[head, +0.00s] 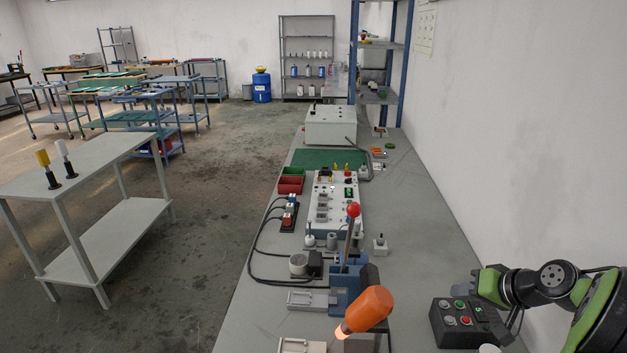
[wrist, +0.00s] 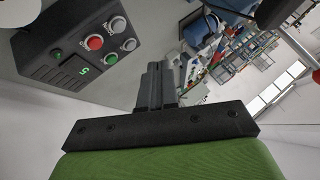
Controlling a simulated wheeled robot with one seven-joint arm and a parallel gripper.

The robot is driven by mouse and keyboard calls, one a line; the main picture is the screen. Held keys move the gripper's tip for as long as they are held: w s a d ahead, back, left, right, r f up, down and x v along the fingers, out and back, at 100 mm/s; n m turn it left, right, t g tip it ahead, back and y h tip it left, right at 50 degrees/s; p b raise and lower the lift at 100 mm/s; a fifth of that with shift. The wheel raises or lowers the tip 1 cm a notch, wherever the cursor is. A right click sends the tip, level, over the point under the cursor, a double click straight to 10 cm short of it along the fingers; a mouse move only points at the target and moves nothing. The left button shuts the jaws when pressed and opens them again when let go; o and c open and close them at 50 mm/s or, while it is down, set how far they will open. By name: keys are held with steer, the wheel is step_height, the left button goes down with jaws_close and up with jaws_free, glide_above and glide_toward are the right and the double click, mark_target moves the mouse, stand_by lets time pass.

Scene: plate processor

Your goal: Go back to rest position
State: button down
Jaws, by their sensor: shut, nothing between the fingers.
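My gripper (wrist: 157,78) shows in the wrist view as dark fingers close together in the middle, shut and empty. A black control box (wrist: 75,50) with red and white buttons and a green digit display lies to the left of the fingers in that view. In the head view my green and black arm reaches in from the lower right, and the control box (head: 462,322) sits on the bench just left of and below it. The fingertips cannot be made out clearly in the head view.
The long grey bench (head: 420,240) holds a plate processor (head: 335,205), a blue press (head: 352,287) with a red-knobbed lever, an orange-handled tool (head: 366,310) and red and green bins (head: 291,180). A wall runs along the right. A grey side table (head: 75,165) stands left; the floor between is clear.

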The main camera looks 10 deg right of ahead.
steer(key=s+a+r+n+g+h+p, duration=0.15)
steer(key=a+r, duration=0.35)
steer(key=a, duration=0.5)
steer(key=s+a+r+n+g+p, duration=0.25)
steer(key=a+r, duration=0.35)
steer(key=a, duration=0.4)
steer(key=s+a+r, duration=0.1)
steer(key=s+a, duration=0.2)
steer(key=s, duration=0.4)
steer(key=s+a+n+t+h+p, duration=0.1)
steer(key=s+a, duration=0.2)
steer(key=s, duration=0.5)
steer(key=shift+s+a+r+p, duration=0.15)
steer(key=shift+r+p, duration=0.15)
steer(key=shift+r, duration=0.05)
steer(key=shift+h, duration=0.25)
